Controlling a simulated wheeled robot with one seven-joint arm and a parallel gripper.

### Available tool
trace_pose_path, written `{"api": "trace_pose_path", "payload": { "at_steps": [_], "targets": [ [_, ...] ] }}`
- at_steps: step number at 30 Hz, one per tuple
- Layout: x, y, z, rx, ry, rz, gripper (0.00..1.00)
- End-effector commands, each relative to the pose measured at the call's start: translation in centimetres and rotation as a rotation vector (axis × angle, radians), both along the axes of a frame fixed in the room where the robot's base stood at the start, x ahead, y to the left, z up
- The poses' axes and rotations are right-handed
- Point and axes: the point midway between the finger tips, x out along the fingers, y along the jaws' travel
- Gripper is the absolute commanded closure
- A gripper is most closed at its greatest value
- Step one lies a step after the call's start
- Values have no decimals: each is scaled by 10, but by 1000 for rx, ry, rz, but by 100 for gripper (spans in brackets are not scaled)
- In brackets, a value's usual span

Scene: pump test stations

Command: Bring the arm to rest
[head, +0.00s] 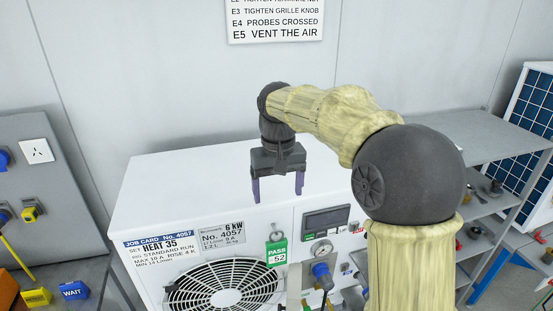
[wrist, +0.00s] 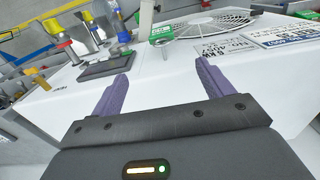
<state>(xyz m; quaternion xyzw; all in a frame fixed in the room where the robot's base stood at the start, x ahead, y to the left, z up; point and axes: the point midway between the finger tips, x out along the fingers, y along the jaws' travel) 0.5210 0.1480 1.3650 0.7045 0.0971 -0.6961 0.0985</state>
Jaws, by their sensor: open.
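My gripper (head: 278,188) hangs at the end of my bent arm, above the front part of the white heat pump unit's top (head: 185,180). Its two purple fingers are apart with nothing between them.
Grey shelves (head: 480,140) with small parts stand at the right, near a solar panel (head: 535,105). A printed sign (head: 275,20) hangs on the back wall.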

Motion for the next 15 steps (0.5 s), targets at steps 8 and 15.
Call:
{"api": "trace_pose_path", "payload": {
  "at_steps": [8, 15],
  "targets": [
    [-24, -39, -51, 4, -45, -53, 21],
    [-66, -83, -105, 17, -106, -125, 21]
  ]
}}
